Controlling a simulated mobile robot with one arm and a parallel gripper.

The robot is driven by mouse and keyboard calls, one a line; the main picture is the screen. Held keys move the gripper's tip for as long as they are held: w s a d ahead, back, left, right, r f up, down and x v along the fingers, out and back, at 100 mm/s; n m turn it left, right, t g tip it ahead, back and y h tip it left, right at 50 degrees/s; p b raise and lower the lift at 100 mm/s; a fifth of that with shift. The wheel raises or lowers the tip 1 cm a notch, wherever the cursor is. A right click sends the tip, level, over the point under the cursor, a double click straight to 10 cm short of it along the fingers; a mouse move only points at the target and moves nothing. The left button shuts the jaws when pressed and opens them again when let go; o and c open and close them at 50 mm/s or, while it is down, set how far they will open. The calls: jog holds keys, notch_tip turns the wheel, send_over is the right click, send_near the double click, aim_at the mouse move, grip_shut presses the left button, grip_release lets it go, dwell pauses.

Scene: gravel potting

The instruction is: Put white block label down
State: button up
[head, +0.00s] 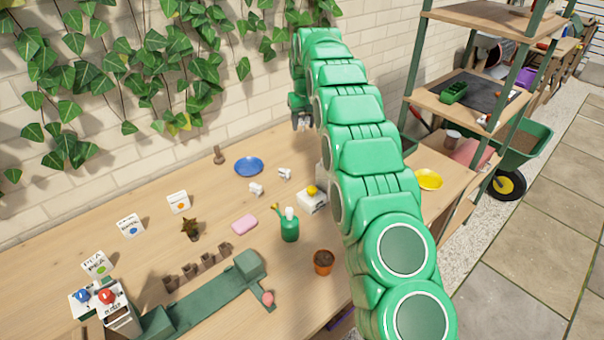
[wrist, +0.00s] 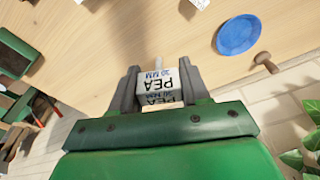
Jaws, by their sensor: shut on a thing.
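My gripper (wrist: 158,78) is shut on a white block label (wrist: 156,92) with dark "PEA" and "20 MM" lettering, upside down in the wrist view. The block sits between the two grey fingers, above the wooden table. In the head view my gripper (head: 300,115) is at the far side of the table near the brick wall, and the block cannot be made out there. Other white labels stand on the table at the left: one with an orange mark (head: 178,202), one with a blue mark (head: 130,225) and one with green lettering (head: 96,264).
A blue saucer (head: 249,166) and a wooden tamper (head: 218,156) lie near the wall. Small white pieces (head: 256,189), a pink sponge (head: 244,225), a green bottle (head: 289,227) and a terracotta pot (head: 323,262) stand nearer. A yellow dish (head: 428,180) is at the right.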

jog(key=shift+w+a+f, duration=0.2)
jog(key=shift+w, duration=0.15)
send_near(301, 171)
jog(key=shift+w+a+f, duration=0.1)
jog(key=shift+w+f, duration=0.1)
jog(key=shift+f, duration=1.3)
jog(key=shift+w+f, duration=0.2)
jog(key=shift+f, duration=1.3)
jog(key=o, duration=1)
jog(key=shift+r, duration=0.1)
